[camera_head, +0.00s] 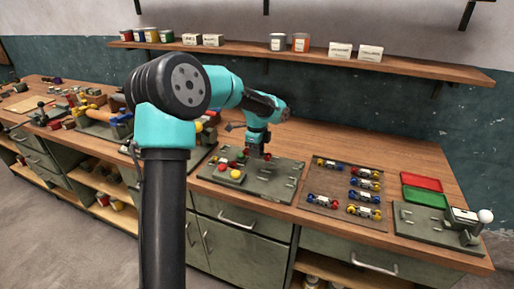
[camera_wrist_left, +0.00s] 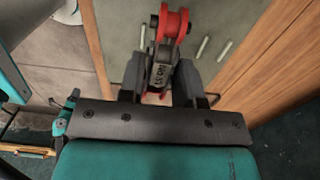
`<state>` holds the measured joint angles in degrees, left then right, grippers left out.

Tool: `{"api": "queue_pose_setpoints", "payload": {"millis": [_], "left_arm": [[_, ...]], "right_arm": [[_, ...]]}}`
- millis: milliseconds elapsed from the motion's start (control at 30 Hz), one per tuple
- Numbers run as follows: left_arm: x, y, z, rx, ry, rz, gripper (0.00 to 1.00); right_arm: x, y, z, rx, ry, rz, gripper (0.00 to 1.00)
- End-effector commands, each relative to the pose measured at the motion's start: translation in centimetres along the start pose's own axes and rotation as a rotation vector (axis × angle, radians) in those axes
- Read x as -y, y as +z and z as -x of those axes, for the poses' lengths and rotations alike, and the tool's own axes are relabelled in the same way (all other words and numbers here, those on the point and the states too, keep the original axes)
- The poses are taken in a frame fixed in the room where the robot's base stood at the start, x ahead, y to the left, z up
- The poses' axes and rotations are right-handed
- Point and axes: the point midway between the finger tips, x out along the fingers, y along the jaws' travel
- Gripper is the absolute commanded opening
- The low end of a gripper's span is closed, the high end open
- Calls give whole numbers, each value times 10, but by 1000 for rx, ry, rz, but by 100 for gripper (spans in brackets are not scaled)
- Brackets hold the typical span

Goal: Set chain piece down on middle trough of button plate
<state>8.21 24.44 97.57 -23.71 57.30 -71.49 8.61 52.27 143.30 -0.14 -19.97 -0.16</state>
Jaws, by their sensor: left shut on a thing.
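My left gripper (camera_head: 257,150) is low over the button plate (camera_head: 228,185), a dark green plate with red and yellow round buttons at its left and small upright metal posts at its right. In the left wrist view, the left gripper (camera_wrist_left: 161,80) is shut on the grey, lettered middle of a chain piece (camera_wrist_left: 172,24) with red ends. Grey plate and pale posts lie beyond it. I cannot tell whether the chain piece touches the plate; the gripper largely hides it in the head view. My right gripper is not in view.
A brown mat (camera_head: 320,203) right of the plate carries several chain pieces with blue, yellow and red ends. Further right are red (camera_head: 421,181) and green (camera_head: 425,198) trays and another plate with a white-knobbed lever (camera_head: 485,216). A wall shelf (camera_head: 330,58) holds tins and boxes.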

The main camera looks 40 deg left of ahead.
Motion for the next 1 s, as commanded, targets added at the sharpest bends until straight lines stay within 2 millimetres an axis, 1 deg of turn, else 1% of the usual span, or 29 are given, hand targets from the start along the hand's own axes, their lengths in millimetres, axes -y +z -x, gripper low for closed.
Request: {"api": "queue_pose_setpoints", "payload": {"millis": [600, 1000], "left_arm": [[0, 0, -49, 1, 3, 0, 2], [0, 0, -76, 1, 2, -1, 2]], "right_arm": [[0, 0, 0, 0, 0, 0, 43], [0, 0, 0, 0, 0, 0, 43]]}}
